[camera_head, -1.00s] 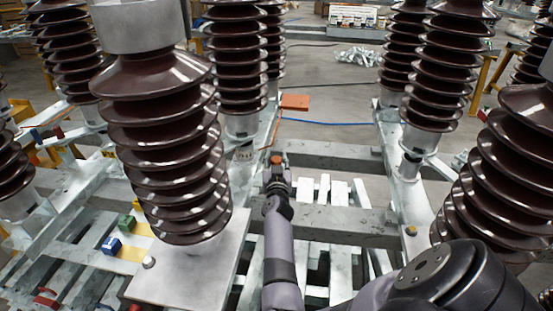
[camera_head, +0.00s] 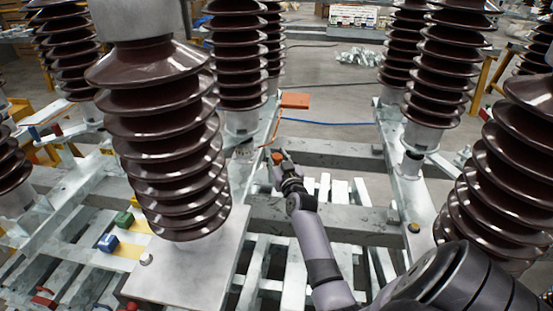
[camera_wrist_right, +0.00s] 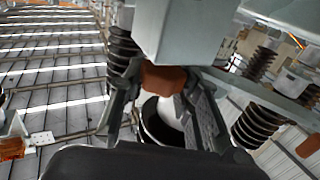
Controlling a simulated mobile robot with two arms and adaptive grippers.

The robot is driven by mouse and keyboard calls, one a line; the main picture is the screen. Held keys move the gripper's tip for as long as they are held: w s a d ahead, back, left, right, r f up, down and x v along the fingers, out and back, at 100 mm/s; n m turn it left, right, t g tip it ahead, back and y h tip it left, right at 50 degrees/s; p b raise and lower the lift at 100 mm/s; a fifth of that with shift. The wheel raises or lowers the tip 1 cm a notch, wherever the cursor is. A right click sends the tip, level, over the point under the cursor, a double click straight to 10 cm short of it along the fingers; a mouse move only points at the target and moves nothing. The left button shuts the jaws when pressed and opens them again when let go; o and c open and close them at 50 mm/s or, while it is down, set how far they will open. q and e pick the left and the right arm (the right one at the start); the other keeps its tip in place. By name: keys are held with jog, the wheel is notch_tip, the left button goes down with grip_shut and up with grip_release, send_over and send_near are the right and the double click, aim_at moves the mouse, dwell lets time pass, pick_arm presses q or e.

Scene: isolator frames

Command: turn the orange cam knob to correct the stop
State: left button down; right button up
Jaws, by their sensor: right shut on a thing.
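The orange cam knob (camera_head: 277,157) shows as a small orange piece at the tip of my right gripper (camera_head: 280,168), near the middle of the head view. In the right wrist view the orange knob (camera_wrist_right: 163,79) sits between the two dark fingers of my right gripper (camera_wrist_right: 161,100), just below a grey metal block (camera_wrist_right: 180,30). The right gripper is shut on the knob. The fingers hide part of it, and its exact angle and the stop cannot be made out. My left gripper is not in view.
A tall brown ribbed insulator (camera_head: 165,130) on a pale metal plate (camera_head: 190,275) stands left of my right arm. Another insulator (camera_head: 510,170) stands close on the right. An orange plate (camera_head: 295,100) lies behind the knob. Grey steel beams (camera_head: 330,155) cross the frame.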

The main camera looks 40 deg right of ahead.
jog(key=shift+r, duration=0.1)
jog(key=o, duration=1.2)
jog(key=shift+c, duration=0.2)
jog(key=shift+s+a, duration=0.15)
jog(key=shift+s, duration=0.1)
jog(key=v, duration=1.1)
jog(key=shift+s, duration=0.2)
